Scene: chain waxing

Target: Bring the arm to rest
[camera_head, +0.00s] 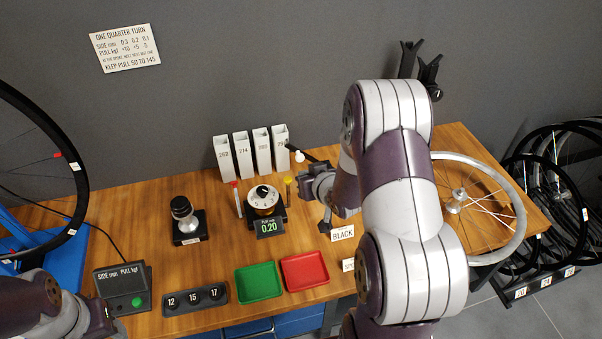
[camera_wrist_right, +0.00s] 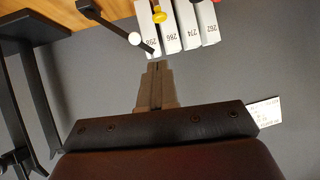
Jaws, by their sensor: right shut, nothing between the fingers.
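My right arm reaches in from the bottom right of the head view, over the right part of the wooden table (camera_head: 150,325). Its gripper (camera_head: 316,185) hangs near the numbered white boxes, and the arm hides part of the table behind it. In the right wrist view the right gripper (camera_wrist_right: 157,68) has its fingers together with nothing between them. My left arm shows at the bottom left of the head view, and its fingers are not visible.
Numbered boxes (camera_head: 241,154) stand at the back, near a black rod with a white ball (camera_head: 300,157). A dial device (camera_head: 262,200), green tray (camera_head: 258,282) and red tray (camera_head: 304,271) sit in the middle. A spoked wheel (camera_head: 512,225) is at the right.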

